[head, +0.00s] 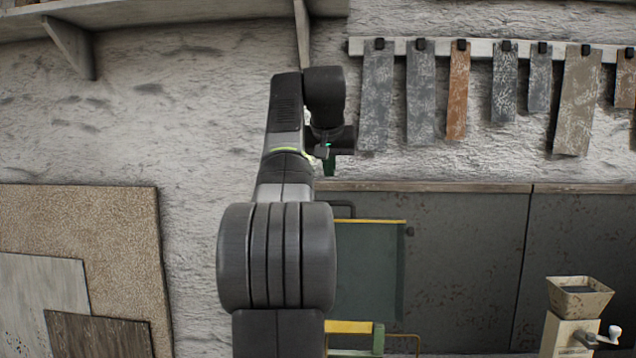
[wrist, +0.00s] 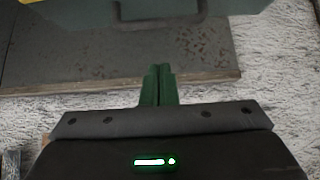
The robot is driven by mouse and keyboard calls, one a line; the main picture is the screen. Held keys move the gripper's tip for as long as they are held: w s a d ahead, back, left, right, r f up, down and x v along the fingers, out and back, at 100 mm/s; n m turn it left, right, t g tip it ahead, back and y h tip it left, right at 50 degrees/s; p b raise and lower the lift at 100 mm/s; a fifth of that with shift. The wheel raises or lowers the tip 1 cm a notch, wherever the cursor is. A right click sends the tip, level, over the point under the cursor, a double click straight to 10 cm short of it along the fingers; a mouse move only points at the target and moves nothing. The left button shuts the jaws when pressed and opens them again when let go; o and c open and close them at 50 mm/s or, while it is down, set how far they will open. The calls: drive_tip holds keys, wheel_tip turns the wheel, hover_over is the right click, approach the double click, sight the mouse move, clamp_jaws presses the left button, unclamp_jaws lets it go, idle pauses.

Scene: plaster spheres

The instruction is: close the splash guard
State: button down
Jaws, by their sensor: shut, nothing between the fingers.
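The splash guard looks to be the grey-green panel (head: 370,270) with a yellow top edge, standing upright in the head view, right of my arm. A dark bar handle (head: 345,206) shows at its top left, partly hidden by my arm. In the wrist view the panel (wrist: 235,8) is at the top edge with the handle (wrist: 163,20) below it. My gripper (head: 329,166) is above the panel and handle in the head view. Its green fingers (wrist: 158,84) are together and empty in the wrist view, apart from the handle. My arm hides the panel's left side.
A yellow and green frame (head: 350,328) is below the panel. Dark speckled boards (head: 465,270) stand behind. A hand-cranked grinder (head: 578,310) is at the lower right. Coloured strips hang from a rail (head: 490,48) above. Boards (head: 85,230) lean at the left.

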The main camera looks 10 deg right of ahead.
drive_tip(key=x, duration=0.3)
drive_tip(key=w+r+x, duration=0.1)
drive_tip(key=x, duration=0.5)
drive_tip(key=shift+w+a+r, duration=0.1)
drive_tip(key=shift+w, duration=0.25)
drive_tip(key=s, duration=0.3)
drive_tip(key=shift+a+f, duration=0.3)
drive_tip(key=shift+a, duration=0.05)
drive_tip(key=shift+s+f, duration=0.35)
drive_tip(key=shift+s, duration=0.05)
drive_tip(key=shift+s, duration=0.15)
drive_tip(key=shift+a+b, duration=0.1)
drive_tip(key=shift+b, duration=0.35)
